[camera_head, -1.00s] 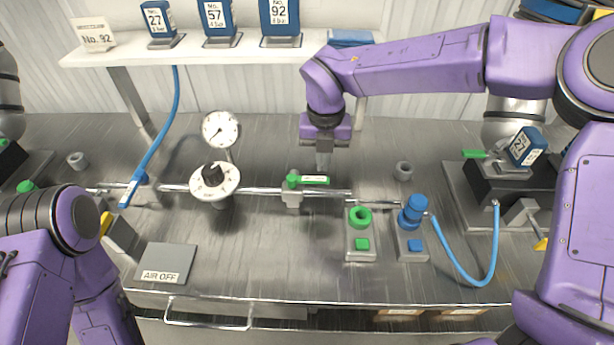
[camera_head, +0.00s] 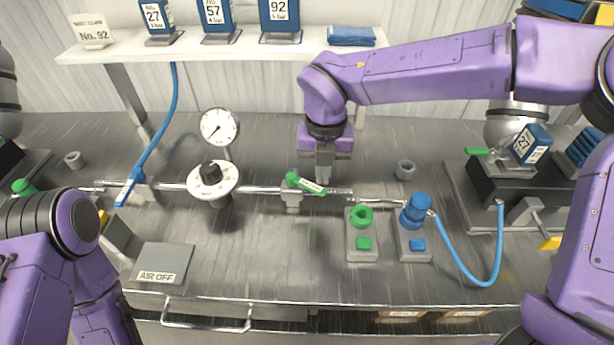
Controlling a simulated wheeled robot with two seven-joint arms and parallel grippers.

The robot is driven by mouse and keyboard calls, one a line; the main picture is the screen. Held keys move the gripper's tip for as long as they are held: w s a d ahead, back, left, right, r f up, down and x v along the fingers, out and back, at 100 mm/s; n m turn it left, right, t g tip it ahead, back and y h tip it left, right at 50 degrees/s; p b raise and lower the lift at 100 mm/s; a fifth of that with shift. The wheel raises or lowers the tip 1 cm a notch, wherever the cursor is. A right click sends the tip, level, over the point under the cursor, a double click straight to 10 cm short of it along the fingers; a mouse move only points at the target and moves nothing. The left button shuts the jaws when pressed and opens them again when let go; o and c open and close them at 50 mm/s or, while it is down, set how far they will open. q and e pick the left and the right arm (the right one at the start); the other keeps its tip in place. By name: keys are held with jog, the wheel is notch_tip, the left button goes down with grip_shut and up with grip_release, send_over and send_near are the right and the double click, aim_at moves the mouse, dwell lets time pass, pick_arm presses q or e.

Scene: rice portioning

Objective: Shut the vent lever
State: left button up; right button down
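A green lever (camera_head: 311,188) with a white label sits on a valve in the middle of the horizontal pipe. Its lettering is too small to read. The lever slants down to the right, at an angle to the pipe. My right gripper (camera_head: 324,178) points down just behind the lever's free end, its fingers together with nothing visible between them. The fingertips are at or against the lever; I cannot tell if they touch. My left arm shows at the lower left, but its gripper is not visible.
A dial knob (camera_head: 213,178) and a pressure gauge (camera_head: 219,127) stand left of the lever. A green-ringed stand (camera_head: 361,240) and a blue-capped fitting (camera_head: 416,212) with a hose stand to the right. An AIR OFF plate (camera_head: 163,264) lies front left. The front middle bench is clear.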

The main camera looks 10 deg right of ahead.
jog(key=shift+s, duration=0.25)
jog(key=shift+s+a+f+b, duration=0.1)
jog(key=shift+s+a+b, duration=0.2)
jog(key=shift+s+a, duration=0.45)
jog(key=shift+s, duration=0.15)
